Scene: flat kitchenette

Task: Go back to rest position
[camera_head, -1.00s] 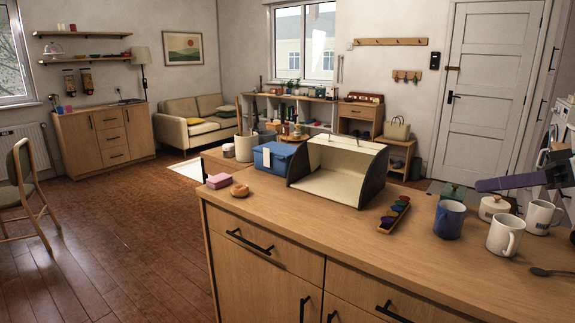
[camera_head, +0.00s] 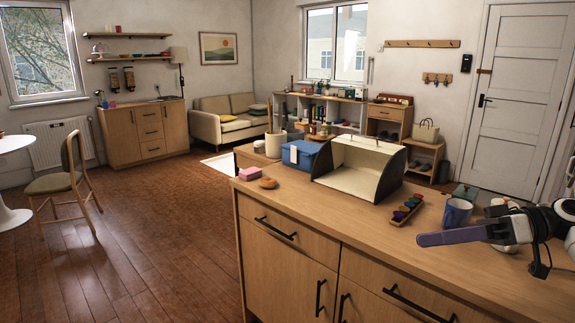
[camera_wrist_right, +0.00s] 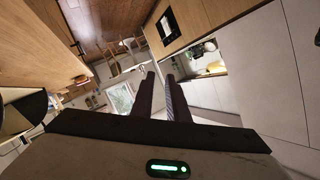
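My right gripper (camera_head: 428,239) comes in from the right edge in the head view. It hangs over the right part of the wooden counter (camera_head: 440,262), its purple finger pointing left, with nothing in its grip. In the right wrist view its two dark fingers (camera_wrist_right: 161,78) stand apart with a narrow empty gap between them. My left gripper is in neither view.
A blue mug (camera_head: 457,213) stands close behind my right gripper, which partly hides a white mug. Open floor lies left.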

